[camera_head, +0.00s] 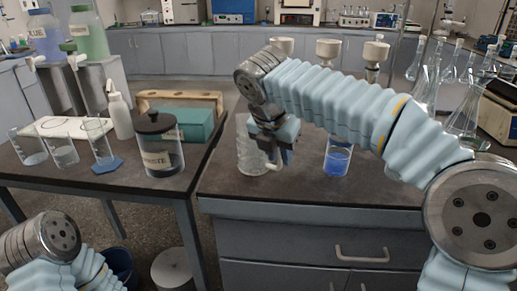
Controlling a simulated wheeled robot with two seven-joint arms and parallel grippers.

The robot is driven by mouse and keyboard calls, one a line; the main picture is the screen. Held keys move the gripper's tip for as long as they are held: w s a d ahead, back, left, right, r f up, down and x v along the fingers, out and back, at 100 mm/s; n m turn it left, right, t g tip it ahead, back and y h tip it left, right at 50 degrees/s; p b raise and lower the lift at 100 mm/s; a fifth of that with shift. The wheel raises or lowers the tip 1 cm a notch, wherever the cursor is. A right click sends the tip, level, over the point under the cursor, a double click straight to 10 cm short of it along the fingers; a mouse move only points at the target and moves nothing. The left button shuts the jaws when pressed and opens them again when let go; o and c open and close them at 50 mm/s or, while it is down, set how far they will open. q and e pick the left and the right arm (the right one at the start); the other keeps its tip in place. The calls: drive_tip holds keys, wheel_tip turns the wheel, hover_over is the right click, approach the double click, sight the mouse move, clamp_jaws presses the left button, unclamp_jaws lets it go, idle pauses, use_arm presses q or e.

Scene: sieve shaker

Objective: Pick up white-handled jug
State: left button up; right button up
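The jug (250,152) is clear and stands upright on the right-hand bench, near its left end. Its white handle (275,161) is on the right side, facing my gripper. My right gripper (279,146) points down at the handle, close against it and partly covering it and the jug's upper right side. I cannot tell whether its fingers are open or closed on the handle. My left arm shows only at the lower left corner; its gripper is out of view.
A beaker of blue liquid (338,158) stands right of the jug, under my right arm. Glass flasks (466,118) stand at the right. The left table holds a black-lidded waste jar (158,148), beakers (63,151) and a teal box (186,126). A gap separates the benches.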

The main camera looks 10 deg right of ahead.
clamp_jaws()
idle(1.4)
